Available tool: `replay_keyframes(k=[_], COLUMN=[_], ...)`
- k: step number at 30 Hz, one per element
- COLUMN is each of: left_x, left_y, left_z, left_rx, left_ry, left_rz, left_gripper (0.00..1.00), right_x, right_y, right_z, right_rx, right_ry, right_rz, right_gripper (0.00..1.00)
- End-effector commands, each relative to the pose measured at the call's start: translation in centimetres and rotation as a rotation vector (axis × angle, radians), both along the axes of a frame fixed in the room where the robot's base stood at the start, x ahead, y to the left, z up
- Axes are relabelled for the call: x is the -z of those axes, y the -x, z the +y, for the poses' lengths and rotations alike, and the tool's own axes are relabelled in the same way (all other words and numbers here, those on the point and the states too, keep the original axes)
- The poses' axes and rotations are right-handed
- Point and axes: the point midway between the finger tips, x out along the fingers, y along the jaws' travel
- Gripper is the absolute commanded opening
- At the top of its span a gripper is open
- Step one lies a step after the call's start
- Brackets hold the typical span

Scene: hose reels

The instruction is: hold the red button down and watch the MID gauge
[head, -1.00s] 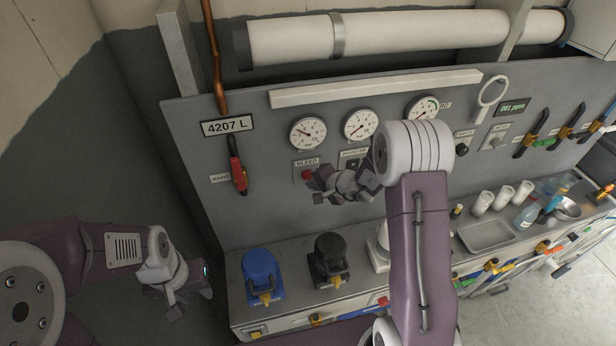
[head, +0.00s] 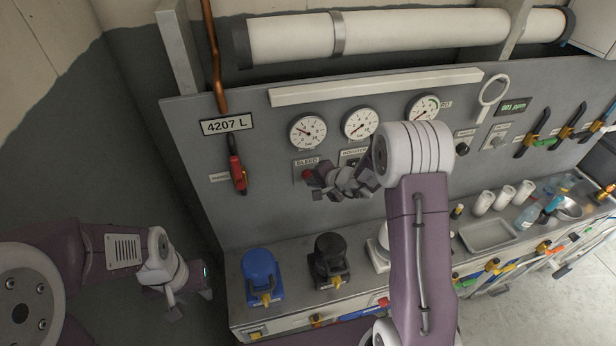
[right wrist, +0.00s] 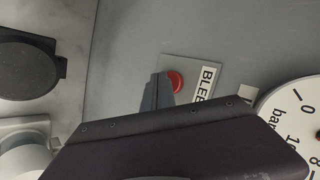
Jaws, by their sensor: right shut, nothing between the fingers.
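The red button (head: 307,175) sits on a small plate marked BLEED on the grey panel. In the right wrist view the red button (right wrist: 177,80) shows just right of my finger. My right gripper (head: 316,181) is shut and empty, its tip close beside the button. I cannot tell whether it touches. In the right wrist view my right gripper (right wrist: 155,92) covers part of the plate. Three round gauges stand above: left (head: 307,132), middle (head: 360,124) and right (head: 424,107). Their names are too small to read. My left gripper (head: 180,298) hangs low at left, away from the panel.
A red-handled lever (head: 237,174) is left of the button. A blue device (head: 262,276) and a black device (head: 329,259) stand on the counter below. A tray (head: 487,235) and several white cups stand at right. My right arm hides part of the panel.

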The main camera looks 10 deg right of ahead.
Motion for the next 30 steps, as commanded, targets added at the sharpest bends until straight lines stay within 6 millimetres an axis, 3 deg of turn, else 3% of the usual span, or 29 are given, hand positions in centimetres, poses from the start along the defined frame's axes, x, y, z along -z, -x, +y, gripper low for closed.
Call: replay_keyframes(k=[30], left_x=[0.2], left_y=[0.0], left_z=[0.0], left_rx=[0.000], left_ry=[0.000], left_rz=[0.000], left_gripper=[0.36], right_x=[0.0], right_y=[-1.1], right_z=[0.1], right_rx=[-0.001], right_ry=[0.000], right_rz=[0.000], right_gripper=[0.00])
